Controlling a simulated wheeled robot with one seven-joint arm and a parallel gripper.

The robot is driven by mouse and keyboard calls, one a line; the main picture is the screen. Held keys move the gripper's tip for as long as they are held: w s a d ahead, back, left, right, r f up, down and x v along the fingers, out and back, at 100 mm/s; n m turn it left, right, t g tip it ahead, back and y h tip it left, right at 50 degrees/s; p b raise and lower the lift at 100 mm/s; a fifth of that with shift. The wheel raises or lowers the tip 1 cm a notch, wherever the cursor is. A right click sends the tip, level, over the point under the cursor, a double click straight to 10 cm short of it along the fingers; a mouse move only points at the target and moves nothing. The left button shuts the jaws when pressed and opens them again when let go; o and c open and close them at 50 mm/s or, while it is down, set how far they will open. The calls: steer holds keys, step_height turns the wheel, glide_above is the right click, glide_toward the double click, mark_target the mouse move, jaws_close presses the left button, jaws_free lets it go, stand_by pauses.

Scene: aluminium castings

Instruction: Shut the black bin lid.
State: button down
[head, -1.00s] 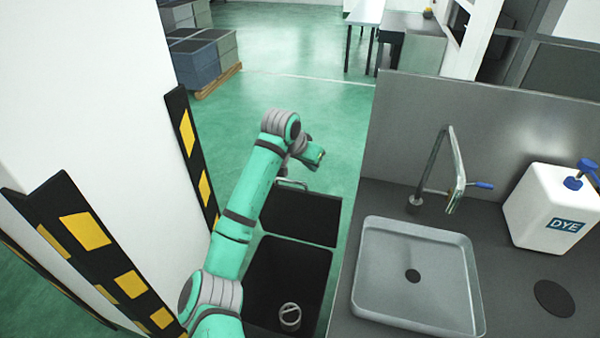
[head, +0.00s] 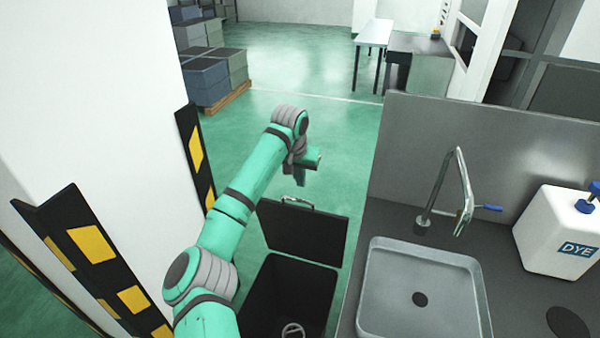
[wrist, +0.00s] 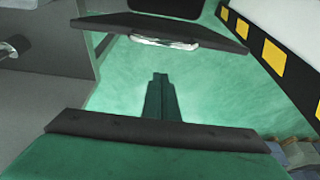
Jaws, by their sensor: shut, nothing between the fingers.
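The black bin (head: 270,290) stands on the floor between the wall and the sink counter. Its lid (head: 303,232) is open, tilted up at the far side of the bin, with a metal handle (head: 297,201) on its far edge. In the wrist view the lid (wrist: 150,28) is a dark slab with the pale handle (wrist: 165,42) along its near edge. My gripper (head: 300,178) is just beyond the handle in the head view. In the wrist view my gripper (wrist: 160,75) is shut and empty, its fingertips apart from the handle.
A ring-shaped item (head: 292,330) lies inside the bin. The sink counter (head: 378,225) borders it on the right; the wall with striped guards (head: 92,245) is on the left. Stacked crates (head: 212,75) stand at the back.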

mark_target(298, 206)
steer(key=shift+s+a+f, duration=0.25)
steer(key=shift+s+f, duration=0.35)
steer(key=shift+s, duration=0.15)
steer(key=shift+s+a+f, duration=0.25)
steer(key=shift+s+f, duration=0.3)
steer(key=shift+s, duration=0.2)
steer(key=shift+d, duration=0.25)
steer(key=shift+a, duration=0.15)
